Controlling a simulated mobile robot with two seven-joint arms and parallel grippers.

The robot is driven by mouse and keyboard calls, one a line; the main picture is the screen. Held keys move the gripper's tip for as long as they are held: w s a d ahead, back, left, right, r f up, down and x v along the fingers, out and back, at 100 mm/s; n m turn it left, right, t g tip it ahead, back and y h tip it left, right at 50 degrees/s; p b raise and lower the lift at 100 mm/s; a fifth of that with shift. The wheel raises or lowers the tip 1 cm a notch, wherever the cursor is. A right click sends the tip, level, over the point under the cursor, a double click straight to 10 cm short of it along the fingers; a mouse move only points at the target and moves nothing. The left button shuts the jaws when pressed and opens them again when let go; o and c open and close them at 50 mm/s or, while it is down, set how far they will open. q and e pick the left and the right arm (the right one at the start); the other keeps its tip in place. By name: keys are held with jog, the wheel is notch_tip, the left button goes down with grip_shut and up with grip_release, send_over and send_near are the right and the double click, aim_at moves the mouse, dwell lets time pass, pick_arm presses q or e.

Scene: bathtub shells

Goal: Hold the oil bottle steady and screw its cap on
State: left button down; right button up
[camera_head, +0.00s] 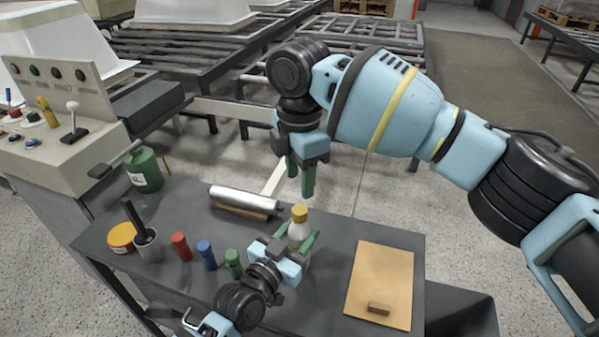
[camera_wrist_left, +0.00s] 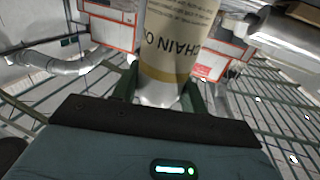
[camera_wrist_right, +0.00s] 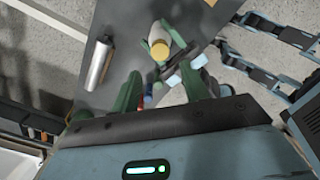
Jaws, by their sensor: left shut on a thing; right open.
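Whether the cap is tight cannot be told. My left gripper (camera_head: 290,248) is shut around the bottle's body. In the left wrist view, the bottle's tan label (camera_wrist_left: 178,45) reads "CHAIN O" between the green fingers. My right gripper (camera_head: 301,179) is open and empty, above and apart from the cap.
A silver cylinder (camera_head: 240,198) lies behind the bottle. Red (camera_head: 181,247), blue (camera_head: 206,254) and green (camera_head: 233,263) small cylinders stand to the left, with a grey cup (camera_head: 148,246), yellow tin (camera_head: 121,238) and green can (camera_head: 144,168). A tan board (camera_head: 370,285) lies right.

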aim_at(299, 209)
jog(key=shift+f, duration=0.1)
jog(key=shift+f, duration=3.9)
jog(key=shift+c, duration=0.5)
grip_shut()
jog(key=m, duration=0.6)
jog(key=shift+m, duration=1.1)
jog(key=shift+o, duration=0.9)
grip_release()
jog(key=shift+r, duration=0.1)
